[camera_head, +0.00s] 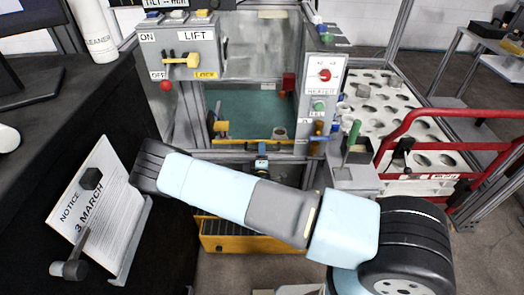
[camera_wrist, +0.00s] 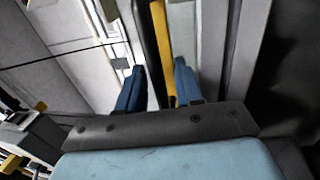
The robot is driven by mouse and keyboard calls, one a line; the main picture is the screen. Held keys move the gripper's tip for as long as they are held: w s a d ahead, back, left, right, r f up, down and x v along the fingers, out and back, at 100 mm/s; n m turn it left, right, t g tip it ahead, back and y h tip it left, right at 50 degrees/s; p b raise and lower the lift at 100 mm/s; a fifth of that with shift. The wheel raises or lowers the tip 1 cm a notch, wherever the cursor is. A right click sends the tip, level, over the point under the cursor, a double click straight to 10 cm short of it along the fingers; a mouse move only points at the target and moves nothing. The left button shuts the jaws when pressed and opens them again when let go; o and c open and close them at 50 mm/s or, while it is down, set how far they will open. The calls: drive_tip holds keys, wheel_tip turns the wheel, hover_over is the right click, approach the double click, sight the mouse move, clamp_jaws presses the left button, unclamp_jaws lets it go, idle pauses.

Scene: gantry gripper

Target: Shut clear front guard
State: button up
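The machine's front opening (camera_head: 250,112) shows a teal floor inside. A pale, hazy panel (camera_head: 262,55) spans the upper part; it may be the clear guard, but I cannot tell its edges. A thin yellow bar (camera_head: 240,141) runs across the opening's lower front. My gripper (camera_head: 262,148) shows small at that bar, above my arm. In the wrist view its two blue fingers (camera_wrist: 158,88) are apart, with a yellow bar (camera_wrist: 160,40) and a dark strip running between them. I cannot tell whether either finger touches the bar.
A LIFT box (camera_head: 188,52) with a yellow lever is at upper left. A HEATER box (camera_head: 324,75) with a red knob stands right of the opening. A notice board (camera_head: 98,205) is at left, a red rail (camera_head: 440,145) at right, a yellow crate (camera_head: 250,238) below.

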drive_tip(key=shift+w, duration=0.15)
clamp_jaws()
idle(0.5)
